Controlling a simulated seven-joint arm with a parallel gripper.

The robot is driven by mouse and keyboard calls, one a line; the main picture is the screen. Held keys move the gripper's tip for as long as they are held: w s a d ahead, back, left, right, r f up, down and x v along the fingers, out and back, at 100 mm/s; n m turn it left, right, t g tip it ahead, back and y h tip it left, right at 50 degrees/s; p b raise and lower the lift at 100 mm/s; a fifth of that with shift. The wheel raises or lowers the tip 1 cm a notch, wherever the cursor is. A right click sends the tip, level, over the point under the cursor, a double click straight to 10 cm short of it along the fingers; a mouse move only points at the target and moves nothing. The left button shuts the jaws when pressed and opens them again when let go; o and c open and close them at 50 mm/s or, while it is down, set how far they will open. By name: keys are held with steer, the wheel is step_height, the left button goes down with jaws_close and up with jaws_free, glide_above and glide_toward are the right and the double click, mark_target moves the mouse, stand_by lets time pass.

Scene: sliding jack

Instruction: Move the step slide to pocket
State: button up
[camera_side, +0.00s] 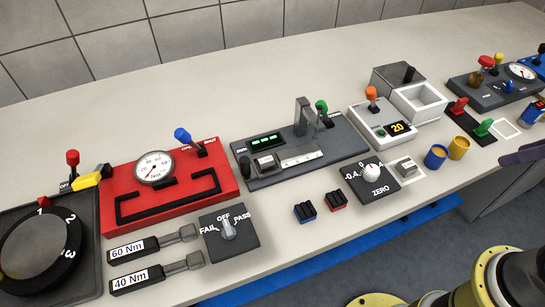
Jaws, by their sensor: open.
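No label marks the step slide or the pocket, so I cannot tell for sure which parts they are. A dark grey fixture (336,148) stands mid-bench, with a green display, a light scale strip (300,156), a grey upright post (301,116) and a green-knobbed lever (322,107). A small grey block (265,162) sits at its left part. Another small grey block (405,165) sits on a white square beside the ZERO dial. My gripper's fingertips are not identifiable; parts of my arm show at the lower right, apart from the fixture.
A red gauge panel (225,182) with a blue-knobbed lever stands left. A white-lined open box (440,96) and a white unit reading 20 (382,118) stand right. Two small blocks, 60 Nm and 40 Nm tools (135,279) and a FAIL/PASS switch (228,231) lie in front. The bench behind is clear.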

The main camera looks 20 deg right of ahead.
steer(key=w+a+r+n+g, duration=0.1)
steer(key=w+a+r+n, duration=0.1)
steer(key=w+r+n, duration=0.35)
steer(key=w+a+r+n, duration=0.3)
steer(key=w+r, duration=0.4)
steer(key=r, duration=0.3)
steer(key=w+a+r+n+g+y, duration=0.1)
steer(key=w+a+r+n, duration=0.15)
steer(key=w+a, duration=0.4)
steer(key=n+g+h, duration=0.1)
steer(key=n+g, duration=0.3)
steer(key=n, duration=0.3)
glide_above(244, 159)
step_height(244, 159, down, 20)
step_height(244, 159, down, 13)
steer(key=shift+f, duration=0.2)
